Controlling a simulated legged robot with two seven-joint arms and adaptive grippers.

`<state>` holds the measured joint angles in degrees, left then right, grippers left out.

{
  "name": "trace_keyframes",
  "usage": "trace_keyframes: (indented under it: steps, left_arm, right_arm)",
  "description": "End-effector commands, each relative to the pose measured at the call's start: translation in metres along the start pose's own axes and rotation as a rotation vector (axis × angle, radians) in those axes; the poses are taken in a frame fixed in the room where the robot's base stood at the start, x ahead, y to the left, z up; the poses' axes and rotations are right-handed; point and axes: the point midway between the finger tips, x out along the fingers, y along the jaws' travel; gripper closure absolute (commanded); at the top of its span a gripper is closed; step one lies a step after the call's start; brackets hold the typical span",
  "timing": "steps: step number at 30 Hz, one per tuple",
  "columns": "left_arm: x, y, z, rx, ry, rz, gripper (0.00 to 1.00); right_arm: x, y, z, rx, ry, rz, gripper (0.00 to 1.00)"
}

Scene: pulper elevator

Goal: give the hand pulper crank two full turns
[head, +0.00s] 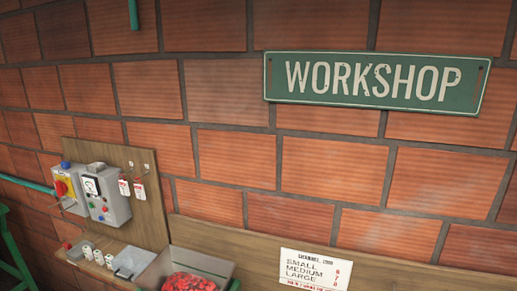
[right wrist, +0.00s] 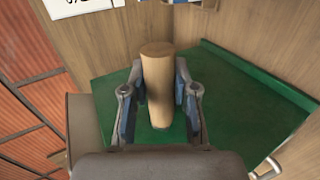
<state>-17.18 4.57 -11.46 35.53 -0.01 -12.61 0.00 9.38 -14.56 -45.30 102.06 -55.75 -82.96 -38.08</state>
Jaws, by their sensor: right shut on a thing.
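In the right wrist view my right gripper (right wrist: 160,105) is shut around an upright wooden cylinder (right wrist: 158,82), which looks like the crank's handle. Its blue-padded fingers lie on either side of the wood. The rest of the crank and the pulper body cannot be made out. The head view shows neither the crank nor either gripper.
A green surface (right wrist: 225,95) lies below the handle, beside wooden panels. In the head view, control boxes (head: 106,193) hang on a board at the left, above a bin of red fruit (head: 190,282). A WORKSHOP sign (head: 375,82) hangs on the brick wall.

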Motion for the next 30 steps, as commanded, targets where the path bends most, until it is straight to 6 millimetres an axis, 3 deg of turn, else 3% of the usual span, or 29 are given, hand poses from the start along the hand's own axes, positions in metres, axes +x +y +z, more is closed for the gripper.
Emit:
trace_keyframes:
  steps: [3,14,23,30]
  left_arm:
    - [0.001,0.0,0.0,0.0,0.0,0.0,0.27]
    - [0.001,0.0,0.0,0.0,0.0,0.0,0.27]
    - [0.007,0.0,0.001,0.0,-0.001,0.0,0.27]
    - [0.006,0.0,0.001,0.0,-0.001,0.0,0.27]
  right_arm:
    - [-0.001,-0.02,0.002,-0.007,-0.004,-0.01,1.0]
    - [-0.001,-0.024,0.004,-0.005,-0.006,-0.007,1.0]
    - [0.007,-0.057,0.008,-0.006,-0.011,-0.009,1.0]
    - [0.008,-0.057,0.01,-0.002,-0.011,-0.005,1.0]
